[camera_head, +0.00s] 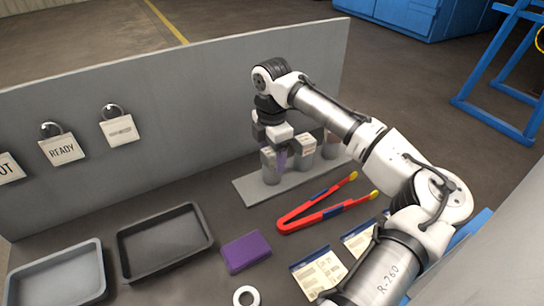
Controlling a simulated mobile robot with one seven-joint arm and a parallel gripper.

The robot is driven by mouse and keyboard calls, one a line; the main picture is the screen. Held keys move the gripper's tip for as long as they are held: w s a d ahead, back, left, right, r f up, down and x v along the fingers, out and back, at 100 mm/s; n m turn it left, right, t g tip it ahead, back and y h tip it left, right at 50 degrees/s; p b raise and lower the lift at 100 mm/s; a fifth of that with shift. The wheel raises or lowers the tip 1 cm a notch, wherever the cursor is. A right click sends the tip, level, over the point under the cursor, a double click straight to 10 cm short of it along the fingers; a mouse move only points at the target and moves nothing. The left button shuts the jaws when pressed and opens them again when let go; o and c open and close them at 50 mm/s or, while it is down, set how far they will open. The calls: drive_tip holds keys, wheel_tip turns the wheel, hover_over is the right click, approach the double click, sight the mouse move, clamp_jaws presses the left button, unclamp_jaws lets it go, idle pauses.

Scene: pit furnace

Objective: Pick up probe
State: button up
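My gripper (278,160) points down at the grey shelf strip (252,192) along the panel. It is over or beside a small grey upright container (270,168) at the left of the strip. A bit of purple shows between the gripper and this container. I cannot tell whether the fingers touch anything or how wide they are. Two more grey containers stand to the right, one with a pale label (304,148) and one partly hidden behind my arm (328,146). No thing is clearly recognisable as the probe; it may be hidden at the gripper.
Red tongs (318,207) with yellow tips lie in front of the strip. A purple block (246,251), a white ring (246,297), printed cards (319,272), a black tray (165,243) and a grey tray (60,280) are on the table. A grey panel (190,110) with hanging tags stands behind.

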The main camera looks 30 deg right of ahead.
drive_tip(key=c, duration=1.1)
drive_tip(key=shift+o, duration=0.2)
drive_tip(key=shift+r, duration=0.1)
